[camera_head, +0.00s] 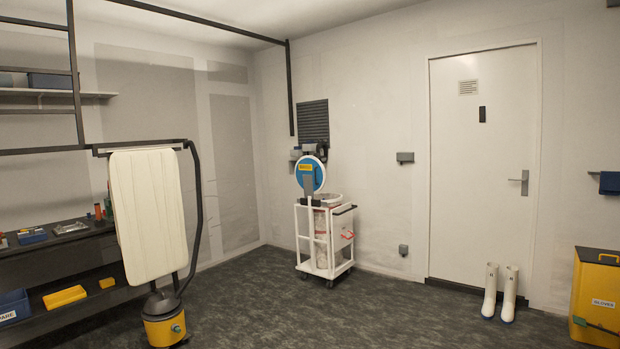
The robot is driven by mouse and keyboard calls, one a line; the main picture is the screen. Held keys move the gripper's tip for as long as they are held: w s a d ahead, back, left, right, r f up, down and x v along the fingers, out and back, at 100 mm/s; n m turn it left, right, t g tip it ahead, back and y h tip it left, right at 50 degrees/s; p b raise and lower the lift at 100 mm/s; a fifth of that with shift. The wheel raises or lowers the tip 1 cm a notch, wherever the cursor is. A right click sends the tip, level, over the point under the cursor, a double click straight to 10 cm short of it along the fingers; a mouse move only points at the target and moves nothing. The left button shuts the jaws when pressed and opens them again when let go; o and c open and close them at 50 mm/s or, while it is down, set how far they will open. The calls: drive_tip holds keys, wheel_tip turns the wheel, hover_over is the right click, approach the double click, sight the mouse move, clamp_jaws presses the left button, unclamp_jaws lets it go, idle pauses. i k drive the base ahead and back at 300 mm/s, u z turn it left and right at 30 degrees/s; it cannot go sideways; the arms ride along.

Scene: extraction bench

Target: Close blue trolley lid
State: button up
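The white trolley (302,244) stands on the floor near the back corner, left of the door. Its round blue lid (310,171) stands up, open, above the back of the trolley, with a yellow label and a grey strip on it. A round rim (327,198) shows at the trolley's top, with a pale bag hanging inside the frame. A red mark or clip shows on the trolley's right side. My gripper is not in view, and the trolley is well away across the room.
A yellow vacuum (165,322) with a dark hose and a pale padded board (148,212) stand at the left, beside a dark bench (50,246). White boots (490,290) stand by the door (484,170). A yellow bin (597,298) is at the right. The middle floor is clear.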

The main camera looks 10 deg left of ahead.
sight(310, 174)
drive_tip(key=u, duration=0.25)
drive_tip(key=i, duration=2.05)
drive_tip(key=u, duration=0.45)
drive_tip(key=i, duration=3.45)
drive_tip(key=z, duration=0.3)
drive_tip(key=i, duration=1.6)
drive_tip(key=z, duration=0.4)
drive_tip(key=i, duration=1.5)
drive_tip(key=z, duration=0.2)
